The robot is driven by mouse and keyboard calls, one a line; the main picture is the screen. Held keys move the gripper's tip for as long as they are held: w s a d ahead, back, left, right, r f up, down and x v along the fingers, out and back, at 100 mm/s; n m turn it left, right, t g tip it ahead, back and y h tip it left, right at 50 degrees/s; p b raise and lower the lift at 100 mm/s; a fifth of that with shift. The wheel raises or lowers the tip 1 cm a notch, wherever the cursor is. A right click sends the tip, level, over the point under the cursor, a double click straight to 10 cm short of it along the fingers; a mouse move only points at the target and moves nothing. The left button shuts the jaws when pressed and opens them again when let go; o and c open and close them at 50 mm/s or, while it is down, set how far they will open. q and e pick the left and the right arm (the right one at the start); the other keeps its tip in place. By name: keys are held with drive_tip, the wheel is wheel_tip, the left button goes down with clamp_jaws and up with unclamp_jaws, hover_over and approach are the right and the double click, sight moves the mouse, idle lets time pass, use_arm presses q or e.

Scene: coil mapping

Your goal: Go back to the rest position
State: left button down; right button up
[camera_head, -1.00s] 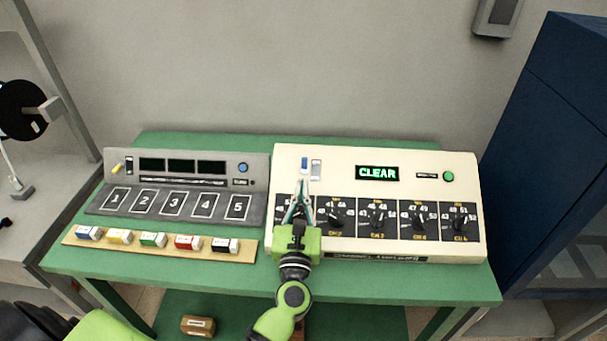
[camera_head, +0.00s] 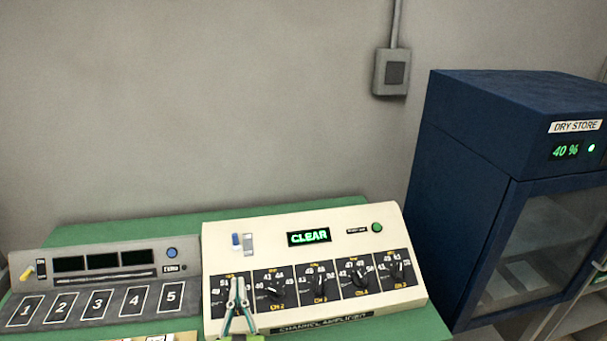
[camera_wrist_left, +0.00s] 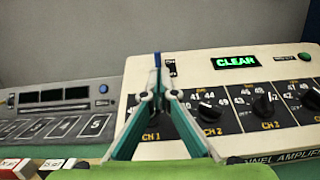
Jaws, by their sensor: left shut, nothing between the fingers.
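My left gripper (camera_head: 238,290) is at the bottom of the head view, in front of the left end of the cream channel amplifier (camera_head: 215,262). Its fingertips are together with nothing between them. In the left wrist view the closed fingertips (camera_wrist_left: 157,88) overlap the CH 1 panel and hide its knob. I cannot tell whether the fingers touch the panel. My right gripper is not in view.
A grey console (camera_head: 100,284) with numbered slots stands left of the amplifier on the green table (camera_head: 130,232). Small coloured blocks (camera_wrist_left: 45,165) show at lower left in the wrist view. A blue DRY STORE cabinet (camera_head: 480,130) stands at right, a grey wall box (camera_head: 392,72) behind.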

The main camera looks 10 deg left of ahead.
use_arm(q)
drive_tip(key=s+d+r+m+h, duration=0.1)
drive_tip(key=d+m+h, duration=0.9)
drive_tip(key=m, duration=0.5)
drive_tip(key=s+d+f+m+g+h, duration=0.35)
drive_tip(key=s+f+m+g, duration=0.5)
drive_tip(key=m, duration=0.75)
drive_tip(key=s+a+f+m+g+y, duration=0.3)
drive_tip(key=s+a+f+m, duration=0.15)
drive_tip(key=s+a, duration=0.2)
drive_tip(key=s+a+f+m+g+y, duration=0.4)
drive_tip(key=s+a+m, duration=0.2)
drive_tip(key=s, duration=0.2)
wheel_tip(320, 180, down, 28)
drive_tip(key=s+g+b, duration=0.1)
drive_tip(key=s+b, duration=0.1)
drive_tip(key=s, duration=0.1)
drive_tip(key=s+a+f, duration=0.2)
drive_tip(key=s+f, duration=0.6)
drive_tip(key=s+a+f+g+b, duration=0.1)
drive_tip(key=s+f, duration=0.8)
drive_tip(key=shift+a+f, duration=0.3)
drive_tip(key=shift+a, duration=0.05)
